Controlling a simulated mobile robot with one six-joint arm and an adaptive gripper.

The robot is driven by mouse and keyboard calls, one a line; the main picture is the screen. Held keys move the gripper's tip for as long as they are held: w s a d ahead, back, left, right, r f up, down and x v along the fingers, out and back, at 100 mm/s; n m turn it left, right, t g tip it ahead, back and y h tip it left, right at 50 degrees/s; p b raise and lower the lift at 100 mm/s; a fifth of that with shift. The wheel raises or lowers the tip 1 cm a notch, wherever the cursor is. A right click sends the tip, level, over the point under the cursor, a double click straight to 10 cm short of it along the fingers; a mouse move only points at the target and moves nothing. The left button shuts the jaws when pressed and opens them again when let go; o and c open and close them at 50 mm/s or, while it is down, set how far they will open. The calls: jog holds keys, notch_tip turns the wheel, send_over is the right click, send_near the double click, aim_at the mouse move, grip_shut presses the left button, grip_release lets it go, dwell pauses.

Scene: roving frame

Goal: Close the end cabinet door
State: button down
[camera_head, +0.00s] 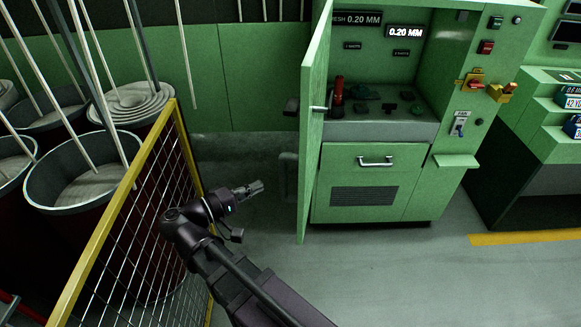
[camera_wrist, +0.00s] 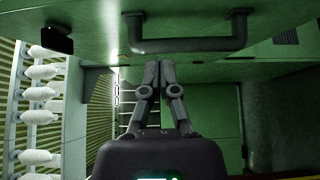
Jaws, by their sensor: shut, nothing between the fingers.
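The tall green cabinet door (camera_head: 313,135) stands open at the left end of the green machine cabinet (camera_head: 375,165), swung out toward the camera and seen nearly edge-on. A dark bar handle (camera_head: 288,177) sticks out on the door's left, outer side. In the wrist view, a dark bar handle (camera_wrist: 190,46) on a green panel lies just beyond my fingers. My gripper (camera_head: 258,186) is shut and empty, left of the door with a gap between them in the head view. Its closed fingers also show in the wrist view (camera_wrist: 159,72). Whether they touch the panel cannot be told.
A yellow-framed mesh fence (camera_head: 100,235) stands close on the left of my arm, with dark drums (camera_head: 80,185) behind it. Grey floor (camera_head: 390,270) is open in front of the cabinet. A green bench (camera_head: 550,140) stands at right.

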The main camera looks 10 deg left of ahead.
jog(key=shift+w+d, duration=0.15)
jog(key=x, duration=0.9)
jog(key=shift+w+d, duration=0.2)
jog(key=shift+w, duration=0.05)
dwell(0.5)
jog(key=shift+d, duration=0.2)
